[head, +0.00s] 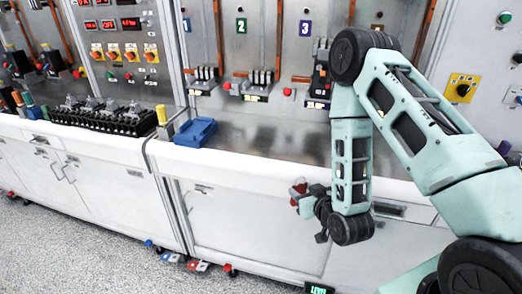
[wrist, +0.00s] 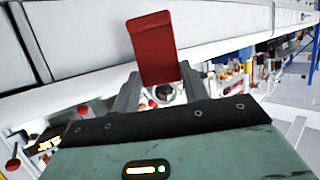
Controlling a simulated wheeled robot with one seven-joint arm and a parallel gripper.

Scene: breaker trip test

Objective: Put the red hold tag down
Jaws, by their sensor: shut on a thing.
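The red hold tag (wrist: 153,48) is a flat red piece held upright between the two fingers of my gripper (wrist: 158,90) in the wrist view. In the head view the tag (head: 299,187) is a small red patch at the fingertips of my gripper (head: 297,196). My gripper is shut on it, in front of the white cabinet fronts, a little below the counter edge. The lower end of the tag is partly hidden by the fingers.
A blue tray (head: 196,132) and a yellow cylinder (head: 162,114) stand on the counter to the left. The metal counter top (head: 270,145) between the tray and my arm is clear. Numbered panels with breakers (head: 250,90) rise behind it. Small coloured objects (head: 198,266) lie at the cabinet base.

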